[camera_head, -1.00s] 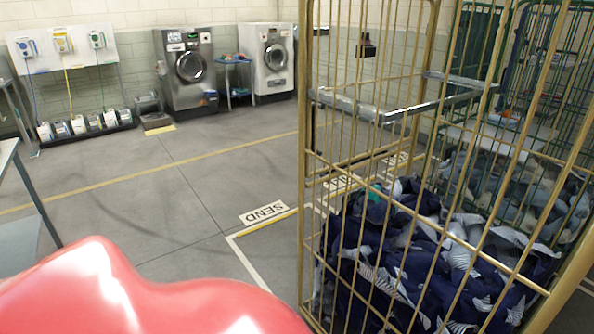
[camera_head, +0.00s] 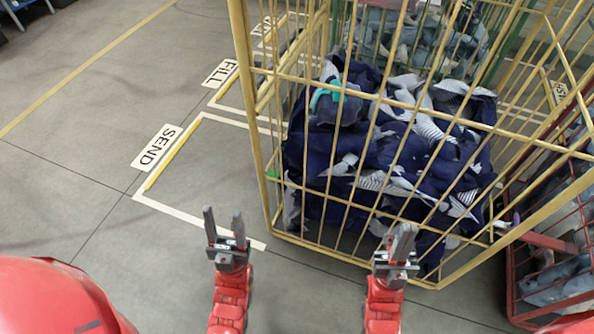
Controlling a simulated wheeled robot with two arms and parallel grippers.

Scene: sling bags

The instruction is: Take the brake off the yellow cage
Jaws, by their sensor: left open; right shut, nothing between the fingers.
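The yellow cage (camera_head: 243,50) stands right of centre in the head view, with its near bottom rail close in front of me. It holds a heap of dark blue and white cloth bags (camera_head: 400,165). A small green piece (camera_head: 272,176) shows low by its left corner post; I cannot tell whether it is part of a brake. My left gripper (camera_head: 223,214) is open and empty, left of the cage's near corner. My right gripper (camera_head: 403,236) is shut and empty, in front of the near bottom rail. The wheels are not clearly visible.
A red cage (camera_head: 512,285) with pale cloth stands close at the right. A green cage (camera_head: 470,70) with grey-blue cloth is behind. Floor markings read SEND (camera_head: 157,148) and FILL (camera_head: 222,72). The floor at the left is clear.

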